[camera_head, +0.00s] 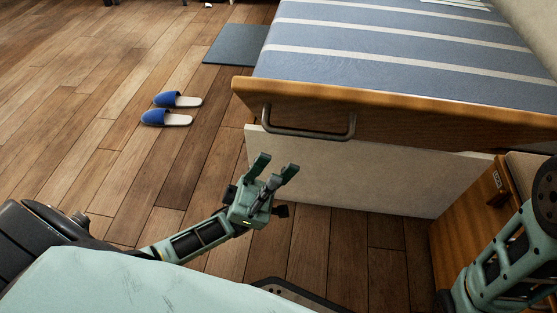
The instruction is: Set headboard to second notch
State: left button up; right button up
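The bed stands at the top right, with a blue mattress (390,48) crossed by pale stripes. A wooden board (400,131) runs along its near end, with a metal loop handle (308,133) at its left part. A cream panel (350,172) hangs or stands below the board. I see no notches. My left gripper (276,166) is in front of the cream panel, below and left of the handle, apart from it. Its fingers are spread and nothing is between them. My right arm shows at the lower right, but its gripper is out of view.
A wooden cabinet (468,235) stands at the right near my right arm. Blue slippers (166,117) and a dark mat (236,45) lie on the wood floor left of the bed. The floor (70,130) at the left is mostly clear.

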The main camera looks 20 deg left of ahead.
aim_at(323, 113)
jog(key=k, duration=1)
